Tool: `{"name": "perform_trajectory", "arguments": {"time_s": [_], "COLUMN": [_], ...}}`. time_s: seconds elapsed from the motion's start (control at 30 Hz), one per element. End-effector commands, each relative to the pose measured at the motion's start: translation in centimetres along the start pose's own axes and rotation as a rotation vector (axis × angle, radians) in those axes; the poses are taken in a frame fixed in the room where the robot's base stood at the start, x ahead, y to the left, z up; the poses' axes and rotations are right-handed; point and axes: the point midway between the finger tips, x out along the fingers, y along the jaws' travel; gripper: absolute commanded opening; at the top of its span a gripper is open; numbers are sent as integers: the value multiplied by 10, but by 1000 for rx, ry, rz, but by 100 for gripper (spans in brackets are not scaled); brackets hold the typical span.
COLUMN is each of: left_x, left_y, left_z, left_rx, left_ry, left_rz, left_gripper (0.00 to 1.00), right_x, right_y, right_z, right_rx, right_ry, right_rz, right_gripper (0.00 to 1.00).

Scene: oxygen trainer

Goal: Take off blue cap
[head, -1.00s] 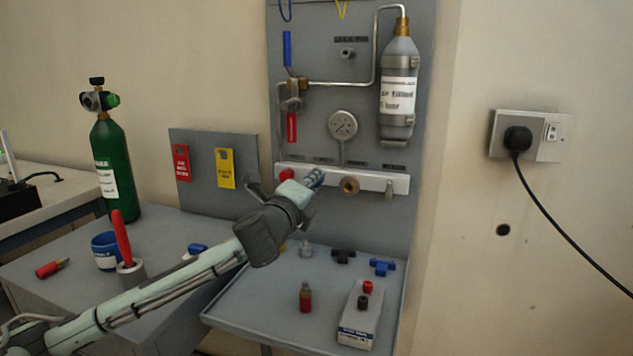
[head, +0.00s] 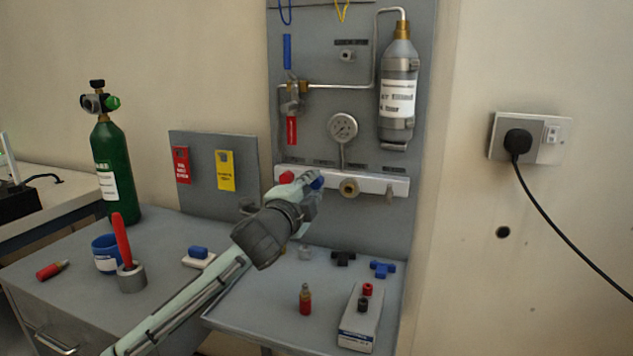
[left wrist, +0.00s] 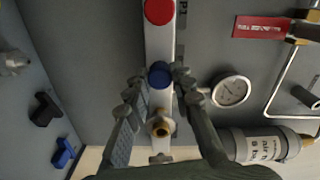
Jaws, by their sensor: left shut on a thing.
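The blue cap (head: 317,183) is at the white manifold bar (head: 372,184) on the grey panel, between the red cap (head: 287,177) and the brass fitting (head: 349,187). In the left wrist view the blue cap (left wrist: 160,75) lies between the two fingers of my left gripper (left wrist: 159,82), which is shut on it. In the head view my left gripper (head: 310,187) partly covers the cap. I cannot tell whether the cap is still seated on its outlet. My right gripper is not in view.
Above the bar are a gauge (head: 342,127) and a grey cylinder (head: 398,95). Below, the shelf holds a black fitting (head: 343,258), a blue fitting (head: 382,268), a small red-bodied part (head: 305,299) and a white box (head: 360,320). A green cylinder (head: 116,170) stands at left.

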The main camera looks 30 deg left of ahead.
Motion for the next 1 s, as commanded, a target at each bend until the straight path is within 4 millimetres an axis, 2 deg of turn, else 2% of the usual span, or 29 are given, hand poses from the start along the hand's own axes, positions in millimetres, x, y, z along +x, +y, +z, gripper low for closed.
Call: {"name": "perform_trajectory", "arguments": {"time_s": [0.17,0.4,0.67,0.9,1.0], "left_x": [0,0,0,0,0], "left_y": [0,0,0,0,0], "left_z": [0,-1,0,-1,0], "left_rx": [-9,-288,-300,-581,-600], "left_ry": [1,0,1,1,2], "left_rz": [1,1,0,0,0], "left_gripper": [0,0,0,0,0], "right_x": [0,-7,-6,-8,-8], "right_y": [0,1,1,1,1], "right_z": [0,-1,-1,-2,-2], "right_rx": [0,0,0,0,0], "right_ry": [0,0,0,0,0], "right_rz": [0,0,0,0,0], "right_gripper": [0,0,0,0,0]}}
